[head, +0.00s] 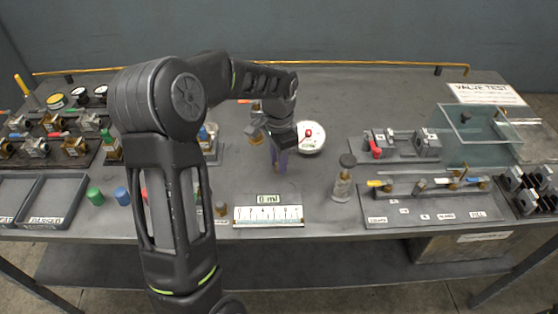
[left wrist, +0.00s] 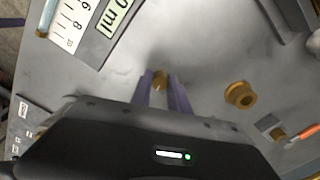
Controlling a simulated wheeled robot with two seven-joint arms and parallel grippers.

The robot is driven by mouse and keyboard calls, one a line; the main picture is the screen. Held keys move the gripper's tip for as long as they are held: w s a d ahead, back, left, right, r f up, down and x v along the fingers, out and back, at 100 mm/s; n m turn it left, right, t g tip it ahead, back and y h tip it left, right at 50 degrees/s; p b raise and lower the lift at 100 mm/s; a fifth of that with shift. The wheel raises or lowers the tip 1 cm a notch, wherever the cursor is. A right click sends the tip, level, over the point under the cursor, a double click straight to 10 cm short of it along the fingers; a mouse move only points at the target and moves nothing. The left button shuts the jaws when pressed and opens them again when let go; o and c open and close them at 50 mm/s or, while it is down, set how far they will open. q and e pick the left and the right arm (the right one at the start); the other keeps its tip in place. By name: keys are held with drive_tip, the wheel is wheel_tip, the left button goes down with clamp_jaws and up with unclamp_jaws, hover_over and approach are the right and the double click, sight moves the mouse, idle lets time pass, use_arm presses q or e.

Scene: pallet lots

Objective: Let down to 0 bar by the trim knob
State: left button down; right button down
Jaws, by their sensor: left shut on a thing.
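My left gripper (head: 279,168) points down at the bench in the middle of the head view. In the left wrist view its two purple fingers (left wrist: 163,88) are shut on a small brass knob (left wrist: 160,80), of which only the top shows between them. A round white gauge (head: 312,138) with a red mark stands just right of the gripper in the head view; its reading is too small to tell. My right gripper is not in view.
A "0 ml" display (head: 268,198) with a scale strip (head: 268,216) lies in front of the gripper. A brass fitting (left wrist: 240,95) sits right of the fingers in the wrist view. A glass bottle (head: 342,187) and a valve test board (head: 432,215) stand to the right.

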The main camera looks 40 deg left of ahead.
use_arm(q)
drive_tip(key=m, duration=0.5)
drive_tip(key=shift+m, duration=0.3)
drive_tip(key=m+p, duration=0.1)
drive_tip(key=m, duration=0.4)
drive_tip(key=m+p, duration=0.1)
drive_tip(key=m, duration=0.4)
drive_tip(key=shift+r+m+p, duration=0.1)
drive_tip(key=shift+m+p, duration=0.25)
drive_tip(key=shift+m, duration=0.05)
drive_tip(key=m+p, duration=0.1)
drive_tip(key=m, duration=0.4)
drive_tip(key=shift+w+p, duration=0.1)
drive_tip(key=shift+p, duration=0.2)
drive_tip(key=c, duration=1.3)
unclamp_jaws()
drive_tip(key=shift+o, duration=0.2)
